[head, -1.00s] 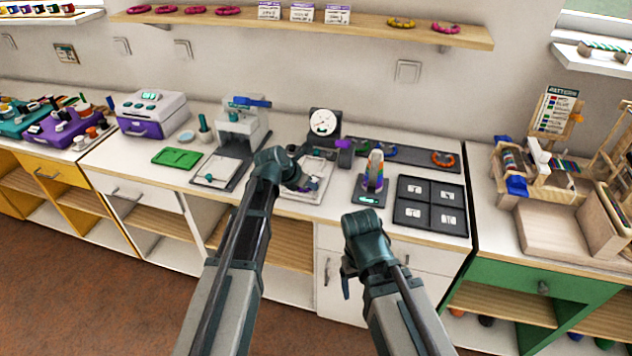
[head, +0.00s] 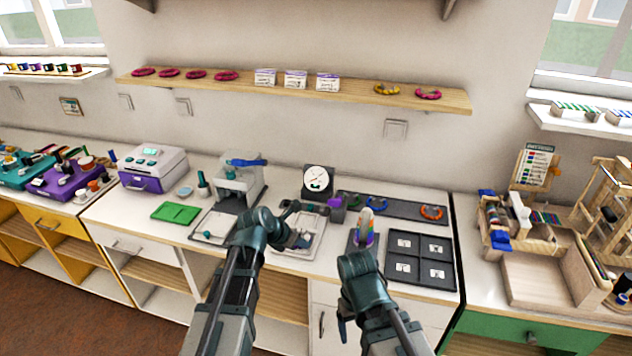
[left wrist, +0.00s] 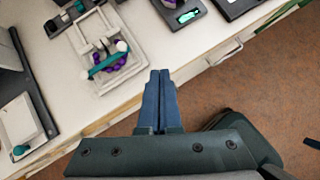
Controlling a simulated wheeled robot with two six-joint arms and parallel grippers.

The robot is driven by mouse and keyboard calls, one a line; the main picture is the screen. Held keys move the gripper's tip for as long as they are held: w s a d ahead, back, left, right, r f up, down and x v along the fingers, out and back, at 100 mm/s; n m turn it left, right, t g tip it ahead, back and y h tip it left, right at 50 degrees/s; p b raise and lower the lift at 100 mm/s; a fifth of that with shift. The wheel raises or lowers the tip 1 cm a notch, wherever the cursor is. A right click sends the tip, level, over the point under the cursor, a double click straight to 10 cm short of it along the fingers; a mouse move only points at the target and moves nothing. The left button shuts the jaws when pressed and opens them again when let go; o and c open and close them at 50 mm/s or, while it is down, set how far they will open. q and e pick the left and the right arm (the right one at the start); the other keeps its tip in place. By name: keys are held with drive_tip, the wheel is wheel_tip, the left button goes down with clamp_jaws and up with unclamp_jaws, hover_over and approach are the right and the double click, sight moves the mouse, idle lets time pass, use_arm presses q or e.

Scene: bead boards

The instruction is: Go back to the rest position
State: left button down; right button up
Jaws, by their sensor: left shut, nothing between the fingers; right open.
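My left gripper (left wrist: 160,90) is shut and empty in the left wrist view, with its blue fingers side by side beyond the counter's front edge. My right gripper (head: 343,328) hangs in front of the white cabinet, open, with only part of a finger showing.
A wooden shelf (head: 300,92) hangs on the wall above. Brown floor (left wrist: 255,85) lies before the cabinets.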

use_arm(q)
drive_tip(key=s+d+f+m+g+y, duration=0.2)
drive_tip(key=s+m+g+y, duration=0.1)
drive_tip(key=s+m, duration=0.8)
drive_tip(key=s+d+f+m+g+y, duration=0.2)
drive_tip(key=s+m, duration=0.9)
drive_tip(key=m, duration=1)
drive_tip(key=shift+f+g+y, duration=0.3)
drive_tip(key=shift+g+y, duration=0.2)
drive_tip(key=shift+g, duration=0.2)
